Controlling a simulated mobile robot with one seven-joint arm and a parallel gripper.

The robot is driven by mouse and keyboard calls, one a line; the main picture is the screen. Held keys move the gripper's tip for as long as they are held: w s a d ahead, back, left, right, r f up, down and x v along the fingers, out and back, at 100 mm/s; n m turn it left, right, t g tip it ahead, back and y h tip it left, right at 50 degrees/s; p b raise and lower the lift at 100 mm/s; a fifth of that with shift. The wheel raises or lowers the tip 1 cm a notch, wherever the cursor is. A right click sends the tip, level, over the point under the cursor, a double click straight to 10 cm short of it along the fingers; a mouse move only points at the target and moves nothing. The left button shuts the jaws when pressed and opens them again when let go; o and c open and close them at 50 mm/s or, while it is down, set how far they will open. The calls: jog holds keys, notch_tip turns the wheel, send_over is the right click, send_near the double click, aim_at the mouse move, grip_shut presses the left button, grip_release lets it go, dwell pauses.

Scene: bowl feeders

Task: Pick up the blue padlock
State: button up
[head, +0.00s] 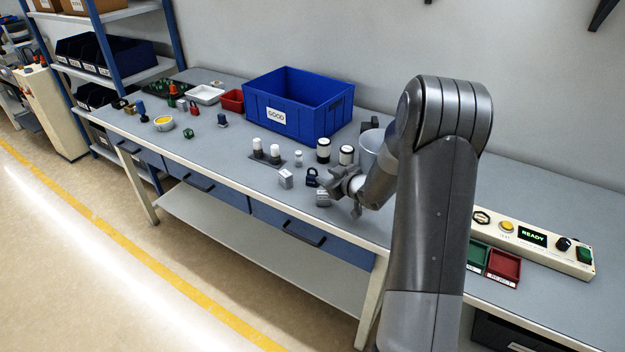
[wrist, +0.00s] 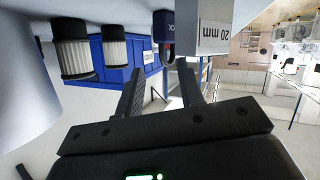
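The blue padlock (head: 311,179) stands on the bench just left of my gripper (head: 345,190) in the head view. In the wrist view, which looks upside down, the padlock (wrist: 163,28) is ahead, with its grey shackle hanging toward the gap between my fingers. My gripper (wrist: 160,68) is open and empty, with its two fingers apart. The padlock appears beyond the fingertips, and I see no contact.
A grey block marked 20 mm (wrist: 213,36) stands close beside the padlock. Another grey block (head: 286,179) is to its left. Black-and-white cylinders (head: 323,151) and a grey round container (head: 371,147) stand behind. The blue GOOD bin (head: 318,112) is farther back.

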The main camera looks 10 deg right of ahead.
aim_at(317, 172)
jog(key=x, duration=0.4)
jog(key=shift+w+a+r, duration=0.1)
jog(key=shift+w+a, duration=0.2)
jog(key=shift+a, duration=0.05)
grip_shut()
